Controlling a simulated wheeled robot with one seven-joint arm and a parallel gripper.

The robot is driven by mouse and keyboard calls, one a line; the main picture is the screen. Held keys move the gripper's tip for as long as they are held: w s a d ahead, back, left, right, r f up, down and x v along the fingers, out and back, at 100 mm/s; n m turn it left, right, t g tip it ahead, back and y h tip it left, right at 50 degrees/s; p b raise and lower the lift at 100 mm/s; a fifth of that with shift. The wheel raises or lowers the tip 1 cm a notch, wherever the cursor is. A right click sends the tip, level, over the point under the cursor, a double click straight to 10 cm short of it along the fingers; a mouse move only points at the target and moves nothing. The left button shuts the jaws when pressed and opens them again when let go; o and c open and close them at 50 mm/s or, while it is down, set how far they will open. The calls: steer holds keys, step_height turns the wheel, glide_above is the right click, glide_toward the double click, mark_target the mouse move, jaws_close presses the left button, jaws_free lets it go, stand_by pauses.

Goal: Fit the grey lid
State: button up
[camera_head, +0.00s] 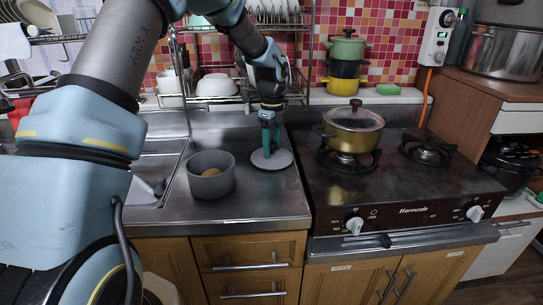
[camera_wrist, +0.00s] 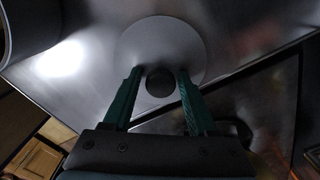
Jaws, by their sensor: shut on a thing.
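The grey lid (camera_head: 285,161) is a flat round disc over the steel counter, right of the grey pot and near the stove's left edge. It also shows in the wrist view (camera_wrist: 150,35), with a dark round knob (camera_wrist: 160,84) at its middle. My gripper (camera_head: 270,148) points down with its green fingers on either side of the knob, shut on it. I cannot tell whether the lid touches the counter or hangs just above it. The grey pot (camera_head: 211,183) stands open on the counter with a tan round thing (camera_head: 211,172) inside. The pot's edge shows in the wrist view's top left.
The sink (camera_head: 150,180) lies left of the pot. The stove (camera_head: 400,180) is on the right, with a yellow pot (camera_head: 352,137) on its left burner. A dish rack (camera_head: 240,98) with a white bowl (camera_head: 217,87) stands behind. Bare counter lies in front of the lid.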

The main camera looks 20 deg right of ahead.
mark_target(272, 143)
steer(key=shift+s+a+f, duration=0.15)
steer(key=shift+a+f, duration=0.05)
steer(key=shift+f, duration=0.25)
step_height(272, 143, up, 10)
steer(key=shift+d+r+b, duration=0.15)
steer(key=shift+r+b, duration=0.05)
steer(key=shift+b, duration=0.75)
jaws_close()
steer(key=shift+o, duration=2.3)
jaws_free()
jaws_close()
